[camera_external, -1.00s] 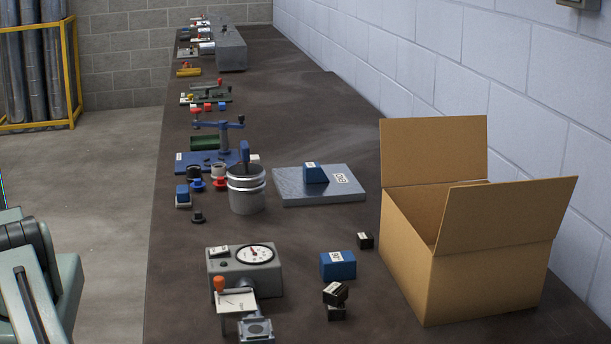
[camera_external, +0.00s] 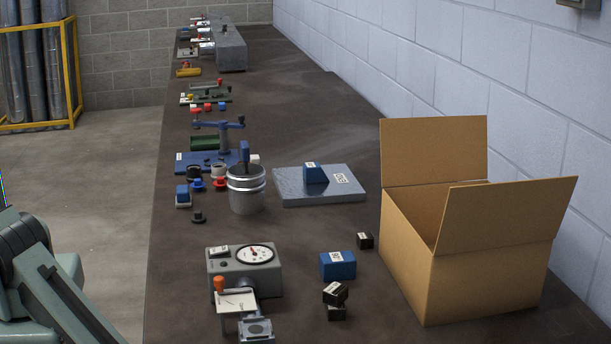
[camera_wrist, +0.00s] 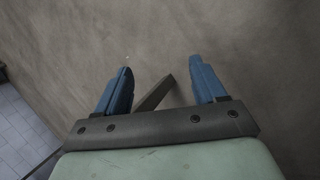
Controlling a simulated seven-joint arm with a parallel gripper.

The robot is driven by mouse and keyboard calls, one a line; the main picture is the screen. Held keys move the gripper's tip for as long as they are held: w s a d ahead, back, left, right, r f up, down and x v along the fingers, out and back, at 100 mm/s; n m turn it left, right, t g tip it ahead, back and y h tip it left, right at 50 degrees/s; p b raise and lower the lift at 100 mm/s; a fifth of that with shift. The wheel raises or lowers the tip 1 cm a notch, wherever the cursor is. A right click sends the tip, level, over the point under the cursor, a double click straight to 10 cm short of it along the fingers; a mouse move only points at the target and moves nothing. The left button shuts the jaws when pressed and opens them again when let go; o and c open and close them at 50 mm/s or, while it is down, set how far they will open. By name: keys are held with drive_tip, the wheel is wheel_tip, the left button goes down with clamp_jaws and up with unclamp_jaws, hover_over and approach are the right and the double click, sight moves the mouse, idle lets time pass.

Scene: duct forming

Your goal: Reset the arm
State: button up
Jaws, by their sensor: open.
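My gripper (camera_wrist: 160,82) shows in the wrist view with its two blue fingers spread apart and nothing held between them. A plain brownish-grey surface fills most of that view behind the fingers, with a dark bar-like shape (camera_wrist: 154,95) seen between them; I cannot tell what it is. In the external view only my arm's links show at the lower left, beside the long dark bench (camera_external: 310,225). The gripper itself is outside that view.
On the bench stand a grey dial gauge device (camera_external: 245,268), a blue block (camera_external: 338,265), small black blocks (camera_external: 335,293), an open cardboard box (camera_external: 490,265), a metal canister (camera_external: 246,195) and a grey plate (camera_external: 345,192). A yellow rack (camera_external: 75,75) stands at far left. Floor left of the bench is clear.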

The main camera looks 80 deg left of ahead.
drive_tip(key=s+a+r+n+g+y, duration=0.1)
drive_tip(key=s+a+n, duration=0.2)
drive_tip(key=a, duration=1)
drive_tip(key=s+a+r+n+g+y, duration=0.1)
drive_tip(key=s+a, duration=0.4)
drive_tip(key=a, duration=0.8)
drive_tip(key=shift+a+n+y, duration=0.2)
drive_tip(key=shift+n+y, duration=0.2)
drive_tip(key=shift+n, duration=0.5)
